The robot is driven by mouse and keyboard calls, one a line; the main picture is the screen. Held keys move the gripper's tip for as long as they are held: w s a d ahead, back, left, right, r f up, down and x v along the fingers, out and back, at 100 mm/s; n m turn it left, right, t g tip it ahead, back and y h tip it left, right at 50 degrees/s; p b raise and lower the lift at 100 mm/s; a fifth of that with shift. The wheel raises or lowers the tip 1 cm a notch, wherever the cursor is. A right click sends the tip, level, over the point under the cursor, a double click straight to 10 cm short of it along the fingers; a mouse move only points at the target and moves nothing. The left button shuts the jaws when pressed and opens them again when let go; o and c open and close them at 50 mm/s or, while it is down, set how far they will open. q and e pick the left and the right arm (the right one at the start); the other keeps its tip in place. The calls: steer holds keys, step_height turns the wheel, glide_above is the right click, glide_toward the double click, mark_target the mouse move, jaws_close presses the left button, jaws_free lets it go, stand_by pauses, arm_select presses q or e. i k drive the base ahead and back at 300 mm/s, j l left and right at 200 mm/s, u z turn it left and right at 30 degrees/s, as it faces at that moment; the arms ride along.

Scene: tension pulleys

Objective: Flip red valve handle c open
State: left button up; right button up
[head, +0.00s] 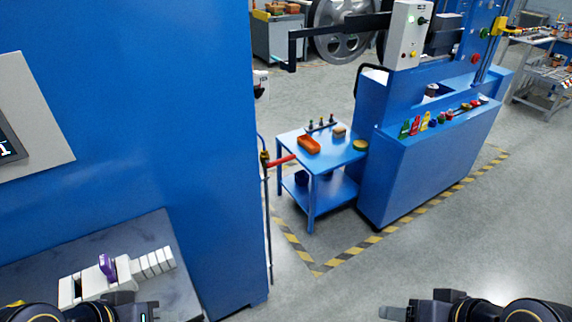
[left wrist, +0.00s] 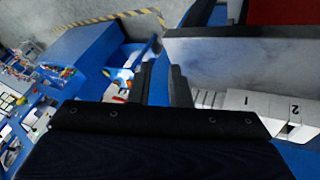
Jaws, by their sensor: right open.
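A red valve handle (head: 281,160) sticks out to the right, roughly level, from a thin vertical pipe at the right edge of the big blue cabinet. A yellow fitting (head: 265,158) sits at its base. No letter is readable on it. My left gripper (head: 143,307) is low at the left, by the grey bench and well apart from the handle. My right gripper (head: 400,309) is open at the bottom, over the floor, away from the handle.
White numbered blocks (head: 152,264) and a purple piece (head: 106,267) lie on the grey bench (head: 150,232). A blue cart (head: 345,157) with an orange tray (head: 308,145) stands behind the handle. A blue machine (head: 420,170) stands to the right. The floor in front is clear.

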mark_target(269, 163)
steer(key=i+l+z, duration=0.1)
steer(key=i+l, duration=0.55)
steer(key=i, duration=0.35)
